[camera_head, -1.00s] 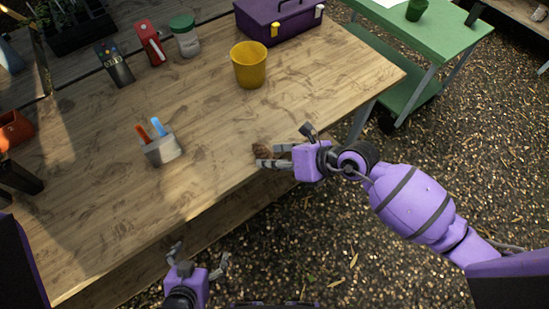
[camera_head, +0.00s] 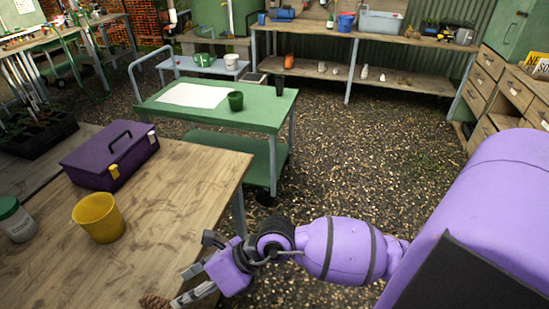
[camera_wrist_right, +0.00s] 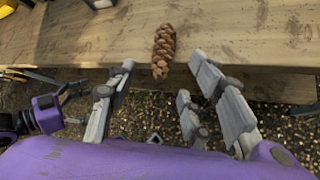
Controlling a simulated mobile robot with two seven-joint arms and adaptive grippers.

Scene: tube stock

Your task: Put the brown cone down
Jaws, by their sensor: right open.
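The brown cone (camera_wrist_right: 163,52) lies on the wooden table (camera_wrist_right: 230,35) at its front edge in the right wrist view. Its near end reaches the edge. It also shows in the head view (camera_head: 155,302), partly cut off at the bottom. My right gripper (camera_head: 194,268) is open at the table's edge. In the wrist view its fingers are spread to either side of the cone's near end, with gaps between them and the cone. My left gripper (camera_wrist_right: 69,103) shows small at the left of the wrist view, its fingers apart and empty.
On the table stand a yellow pot (camera_head: 99,218), a purple toolbox (camera_head: 110,155) and a jar with a green lid (camera_head: 15,220). Bare tabletop lies between pot and cone.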

